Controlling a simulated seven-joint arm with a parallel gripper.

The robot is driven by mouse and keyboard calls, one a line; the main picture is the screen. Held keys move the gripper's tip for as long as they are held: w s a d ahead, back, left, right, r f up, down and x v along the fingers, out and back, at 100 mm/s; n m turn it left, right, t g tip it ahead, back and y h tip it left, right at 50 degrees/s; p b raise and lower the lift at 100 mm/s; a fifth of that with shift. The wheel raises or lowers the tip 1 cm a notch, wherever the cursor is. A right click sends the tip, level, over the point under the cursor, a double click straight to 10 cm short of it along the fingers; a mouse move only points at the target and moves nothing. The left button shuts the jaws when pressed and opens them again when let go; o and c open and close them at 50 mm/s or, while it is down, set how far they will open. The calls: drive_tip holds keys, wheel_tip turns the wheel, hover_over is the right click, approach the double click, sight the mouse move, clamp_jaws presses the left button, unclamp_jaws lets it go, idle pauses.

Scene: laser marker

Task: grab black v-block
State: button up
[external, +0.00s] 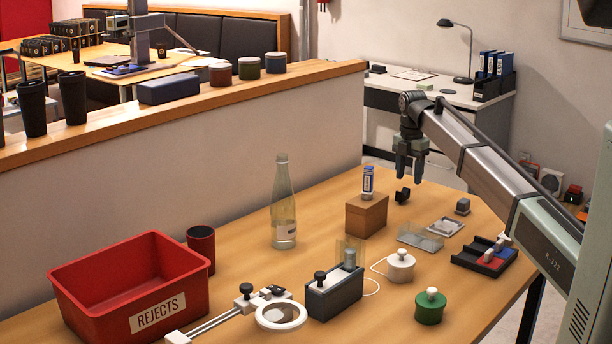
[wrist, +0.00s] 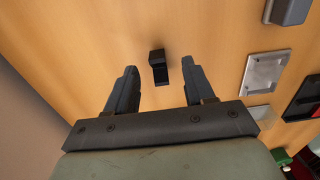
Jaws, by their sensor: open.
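The black v-block (external: 402,196) is a small dark block on the wooden table, near its far right part, beside the brown box. In the wrist view the black v-block (wrist: 159,66) lies ahead of the fingertips, roughly centred between them. My gripper (external: 409,180) is above the table, over the v-block. In the wrist view my gripper (wrist: 161,74) shows its two dark fingers spread apart with nothing between them. I cannot tell the exact height of the fingertips above the block.
A brown box (external: 366,217) with a small blue-and-white item (external: 368,182) on top stands left of the v-block. A grey block (external: 463,206) and a metal plate (external: 445,227) lie to the right. A glass bottle (external: 283,205) stands farther left. The table around the v-block is clear.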

sight(406, 190)
drive_tip(key=shift+a+f, duration=0.15)
drive_tip(key=shift+f, duration=1.3)
drive_tip(key=shift+a+f, duration=0.1)
drive_tip(key=shift+f, duration=1.3)
clamp_jaws()
